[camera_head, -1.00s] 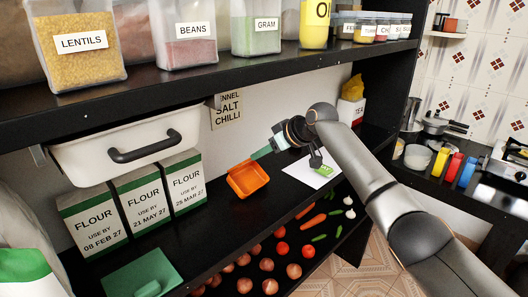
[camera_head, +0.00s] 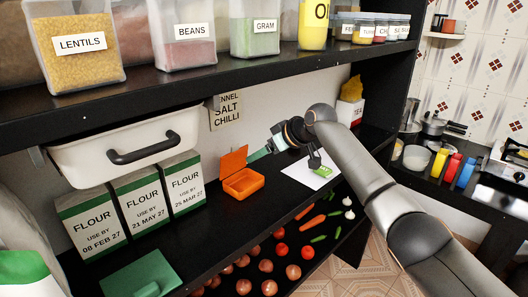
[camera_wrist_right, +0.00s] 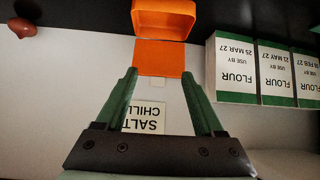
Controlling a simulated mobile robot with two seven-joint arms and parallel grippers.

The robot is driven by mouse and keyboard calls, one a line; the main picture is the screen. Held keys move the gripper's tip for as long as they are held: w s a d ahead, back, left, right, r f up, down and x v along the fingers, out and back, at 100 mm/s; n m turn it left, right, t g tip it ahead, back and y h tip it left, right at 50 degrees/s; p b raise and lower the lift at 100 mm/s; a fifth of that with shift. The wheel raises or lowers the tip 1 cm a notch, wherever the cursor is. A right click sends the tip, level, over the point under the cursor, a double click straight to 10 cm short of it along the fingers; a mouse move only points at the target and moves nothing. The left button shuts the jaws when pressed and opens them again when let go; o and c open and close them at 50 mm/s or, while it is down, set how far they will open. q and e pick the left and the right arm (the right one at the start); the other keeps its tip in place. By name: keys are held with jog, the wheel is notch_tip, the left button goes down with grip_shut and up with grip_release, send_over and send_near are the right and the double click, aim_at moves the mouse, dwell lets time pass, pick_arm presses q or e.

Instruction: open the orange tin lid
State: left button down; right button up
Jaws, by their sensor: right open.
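The orange tin (camera_head: 243,184) sits on the black shelf, its box open toward me in the head view. Its orange lid (camera_head: 234,160) stands raised at the back of the box, roughly upright. My right gripper (camera_head: 261,154) is just right of the lid, with its green fingers pointing at it. In the right wrist view, which is upside down, the tin's box (camera_wrist_right: 165,18) is at the top and the lid (camera_wrist_right: 158,57) below it. The open fingers (camera_wrist_right: 159,74) end near the lid's edge with nothing clamped between them. My left gripper is out of view.
Several flour boxes (camera_head: 141,207) stand left of the tin, under a white bin (camera_head: 128,148). A white paper (camera_head: 311,171) lies to the right. A green lidded box (camera_head: 141,279) is at the front left. Vegetables (camera_head: 293,272) lie on the lower shelf.

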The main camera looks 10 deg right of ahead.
jog(key=b+v, duration=0.2)
jog(key=v, duration=1)
jog(key=shift+d+r, duration=0.15)
jog(key=shift+d, duration=0.05)
jog(key=shift+s, duration=0.1)
